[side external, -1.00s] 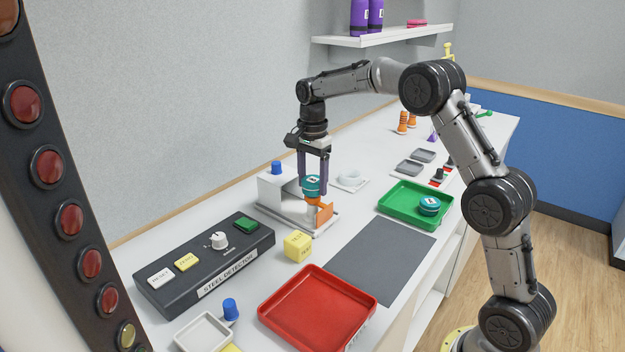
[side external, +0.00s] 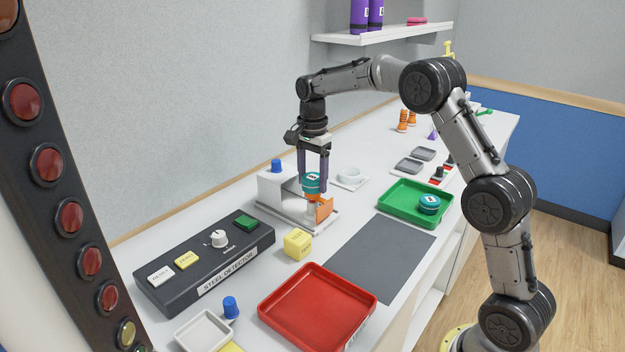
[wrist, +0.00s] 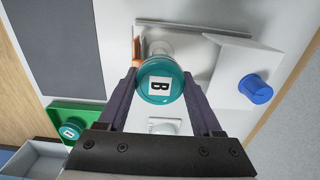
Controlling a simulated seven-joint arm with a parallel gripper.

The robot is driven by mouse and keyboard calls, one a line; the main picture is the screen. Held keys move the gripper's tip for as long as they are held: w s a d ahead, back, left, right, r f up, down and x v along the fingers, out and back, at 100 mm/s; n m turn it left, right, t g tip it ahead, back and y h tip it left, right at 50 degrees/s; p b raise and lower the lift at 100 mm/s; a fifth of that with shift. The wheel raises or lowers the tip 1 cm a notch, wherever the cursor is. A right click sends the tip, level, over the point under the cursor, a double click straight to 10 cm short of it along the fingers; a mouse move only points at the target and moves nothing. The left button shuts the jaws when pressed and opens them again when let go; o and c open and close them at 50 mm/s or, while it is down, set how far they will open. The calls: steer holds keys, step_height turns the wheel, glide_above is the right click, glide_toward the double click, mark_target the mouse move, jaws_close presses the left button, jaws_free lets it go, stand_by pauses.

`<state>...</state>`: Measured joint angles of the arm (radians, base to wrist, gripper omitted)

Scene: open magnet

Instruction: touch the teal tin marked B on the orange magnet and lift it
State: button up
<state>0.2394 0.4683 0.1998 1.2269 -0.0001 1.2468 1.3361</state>
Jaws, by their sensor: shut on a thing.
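The teal tin marked B (side external: 312,183) is held upright between the fingers of my gripper (side external: 314,174). In the wrist view the tin (wrist: 159,82) shows its white B label facing the camera, with a finger on each side. The orange magnet (side external: 323,208) is on the grey and white stand, close below the tin. A small part of the magnet (wrist: 137,48) shows beside the tin in the wrist view. A pale post stands under the orange part. The tin's underside is hidden, so I cannot tell whether it touches the magnet.
A second teal tin (side external: 429,203) sits in the green tray (side external: 398,211). The steel detector box (side external: 207,272), a yellow cube (side external: 297,244) and a red tray (side external: 316,307) stand in front. The grey mat (side external: 378,258) is bare.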

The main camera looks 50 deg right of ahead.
steer(key=shift+r, duration=0.85)
stand_by(1.2)
steer(key=shift+r, duration=3.2)
